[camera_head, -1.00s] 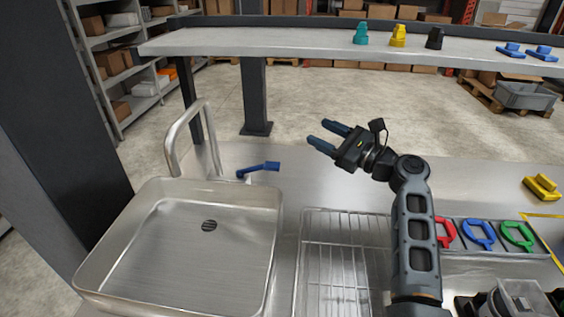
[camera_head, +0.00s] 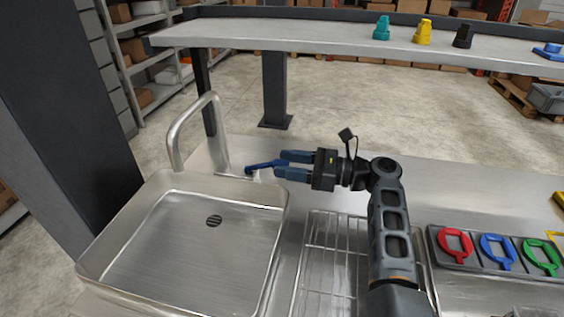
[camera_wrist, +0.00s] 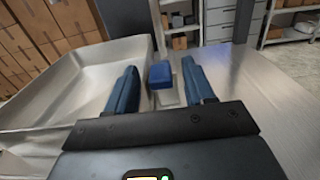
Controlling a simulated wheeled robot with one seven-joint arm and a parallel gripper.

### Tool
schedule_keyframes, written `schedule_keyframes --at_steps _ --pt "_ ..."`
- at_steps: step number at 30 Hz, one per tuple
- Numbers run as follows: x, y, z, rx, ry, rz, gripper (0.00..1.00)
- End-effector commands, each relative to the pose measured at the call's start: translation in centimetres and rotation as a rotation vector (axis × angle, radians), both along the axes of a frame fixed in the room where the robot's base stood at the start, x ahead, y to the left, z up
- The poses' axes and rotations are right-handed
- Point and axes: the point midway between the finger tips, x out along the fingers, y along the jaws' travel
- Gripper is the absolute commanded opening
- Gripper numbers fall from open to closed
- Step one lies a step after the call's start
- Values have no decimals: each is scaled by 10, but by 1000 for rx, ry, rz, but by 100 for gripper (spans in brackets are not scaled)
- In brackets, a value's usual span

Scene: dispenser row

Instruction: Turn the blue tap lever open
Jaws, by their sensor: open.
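The blue tap lever (camera_head: 262,165) sits beside the base of the steel tap (camera_head: 172,140), behind the right back corner of the sink. Its free end points right, toward my gripper (camera_head: 282,165). My gripper is open, with its two blue fingers pointing left at the lever's end. In the wrist view the lever's blue end (camera_wrist: 160,75) shows between and just ahead of the open fingers (camera_wrist: 160,92). I cannot tell whether a finger touches it.
The steel sink (camera_head: 130,262) lies left, and a wire drying rack (camera_head: 325,262) is at front centre. A tray with red, blue and green handles (camera_head: 497,250) is at right. A raised shelf (camera_head: 330,40) with coloured pieces spans the back. The counter behind my arm is clear.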

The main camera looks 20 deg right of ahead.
Motion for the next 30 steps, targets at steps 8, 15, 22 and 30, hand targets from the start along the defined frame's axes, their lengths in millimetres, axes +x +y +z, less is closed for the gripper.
schedule_keyframes --at_steps 8,15,22,30 --pt "11 16 0 0 -1 -1 53" --pt "12 16 0 -1 -1 -2 52" --pt "12 16 0 0 -1 -2 30" --pt "12 16 0 -1 -1 -2 4"
